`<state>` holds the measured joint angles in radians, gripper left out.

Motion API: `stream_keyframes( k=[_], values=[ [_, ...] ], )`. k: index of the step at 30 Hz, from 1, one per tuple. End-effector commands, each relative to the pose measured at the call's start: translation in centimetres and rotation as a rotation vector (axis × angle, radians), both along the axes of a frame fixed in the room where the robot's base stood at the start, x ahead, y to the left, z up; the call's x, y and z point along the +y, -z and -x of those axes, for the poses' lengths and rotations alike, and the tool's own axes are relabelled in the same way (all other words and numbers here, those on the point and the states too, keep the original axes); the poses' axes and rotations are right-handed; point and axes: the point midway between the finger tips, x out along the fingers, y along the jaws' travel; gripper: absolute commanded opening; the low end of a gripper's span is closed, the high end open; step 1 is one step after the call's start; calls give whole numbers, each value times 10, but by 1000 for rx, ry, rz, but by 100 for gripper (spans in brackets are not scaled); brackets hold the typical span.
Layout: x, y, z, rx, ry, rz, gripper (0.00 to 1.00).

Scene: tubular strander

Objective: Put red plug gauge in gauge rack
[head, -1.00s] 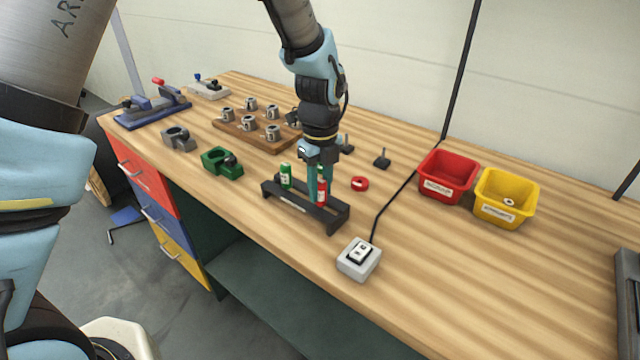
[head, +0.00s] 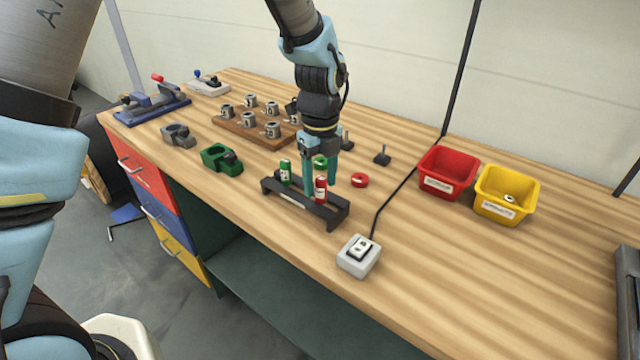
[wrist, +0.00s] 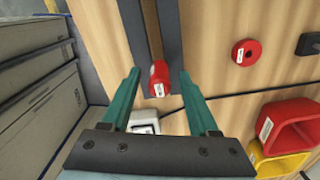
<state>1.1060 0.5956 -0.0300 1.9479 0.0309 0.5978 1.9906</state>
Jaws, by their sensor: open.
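The red plug gauge (head: 320,190) stands in the right part of the black gauge rack (head: 270,189). The wrist view shows the gauge (wrist: 158,76) at the rack's slot between two dark rails (wrist: 136,35). My gripper (head: 320,189) is open, with its teal fingers apart on either side of the red gauge. In the wrist view my gripper (wrist: 158,77) shows clear gaps between both fingers and the gauge.
A red ring (head: 359,180) lies right of the rack. A grey switch box (head: 358,257) with a cable sits in front. Red (head: 447,173) and yellow (head: 505,195) bins stand at right. A green clamp block (head: 221,159) and a wooden holder (head: 258,136) stand at left.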

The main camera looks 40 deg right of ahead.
Motion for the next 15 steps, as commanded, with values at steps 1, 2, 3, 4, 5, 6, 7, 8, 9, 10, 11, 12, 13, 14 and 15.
stream_keyframes(
  k=[1,2,3,4,5,6,7,8,9,10,11,12,13,14,15],
  values=[
    [-1,-8,-1,-2,-1,4,61],
    [-1,-13,-1,-3,-1,5,61],
    [0,-21,-1,-4,-1,5,61],
    [0,-27,-1,-3,-1,5,61],
    [-1,-34,-1,-3,-1,6,61],
    [-1,-43,-1,-3,-2,6,61],
    [-1,-50,-1,-4,-2,6,61],
    [-1,-56,-1,-4,-2,6,61],
    [0,-64,-1,-3,-2,5,61],
    [0,-70,-1,-3,-2,5,61],
    [0,-76,-1,-3,-2,4,61],
    [0,-83,-1,-3,-1,4,61],
    [0,-87,-1,-3,-1,4,61],
    [0,-91,-1,-2,-1,3,61],
    [0,-96,-1,-2,-1,2,61]
  ],
)
